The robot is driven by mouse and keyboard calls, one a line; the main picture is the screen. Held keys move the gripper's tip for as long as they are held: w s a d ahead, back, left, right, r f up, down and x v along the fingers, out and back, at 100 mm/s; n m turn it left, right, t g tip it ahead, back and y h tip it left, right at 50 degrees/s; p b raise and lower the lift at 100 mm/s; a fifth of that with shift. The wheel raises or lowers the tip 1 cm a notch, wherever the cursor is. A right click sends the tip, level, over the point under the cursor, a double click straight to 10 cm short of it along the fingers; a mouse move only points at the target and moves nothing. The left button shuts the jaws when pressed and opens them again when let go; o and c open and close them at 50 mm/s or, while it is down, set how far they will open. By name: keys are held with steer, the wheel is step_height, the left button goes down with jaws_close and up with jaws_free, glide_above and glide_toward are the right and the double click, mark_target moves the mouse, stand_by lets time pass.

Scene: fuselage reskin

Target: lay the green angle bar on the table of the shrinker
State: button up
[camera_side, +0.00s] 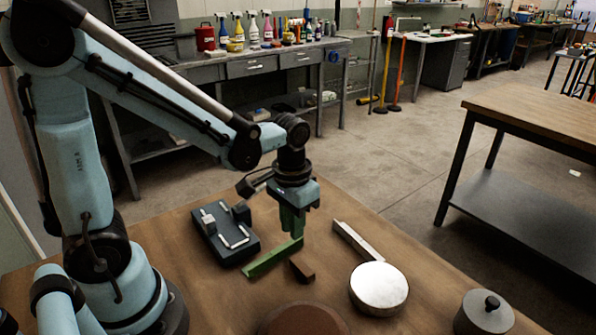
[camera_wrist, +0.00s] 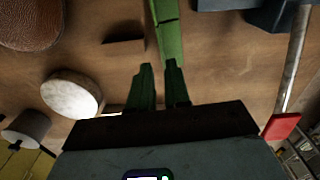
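The green angle bar (camera_side: 268,260) lies flat on the wooden table, slanting from lower left to upper right. In the wrist view the bar (camera_wrist: 165,28) runs from the top edge down to my fingertips. My gripper (camera_side: 292,235) points down over the bar's right end. In the wrist view its green fingers (camera_wrist: 158,68) stand apart with a gap between them, and the right one overlaps the bar's end. Contact with the bar cannot be told. A dark blue-grey device (camera_side: 224,236) with blocks and pale strips, seemingly the shrinker, stands left of my gripper.
Near the bar are a small brown block (camera_side: 301,270), a silver bar (camera_side: 357,241), a pale round disc (camera_side: 378,287), a brown leather round (camera_side: 303,321) and a grey knobbed cylinder (camera_side: 484,314). Bare table (camera_side: 204,296) shows left of the bar.

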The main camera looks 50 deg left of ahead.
mark_target(293, 244)
steer(key=shift+w+a+f, duration=0.1)
steer(key=shift+a+f, duration=0.05)
steer(key=shift+f, duration=2.3)
jaws_close()
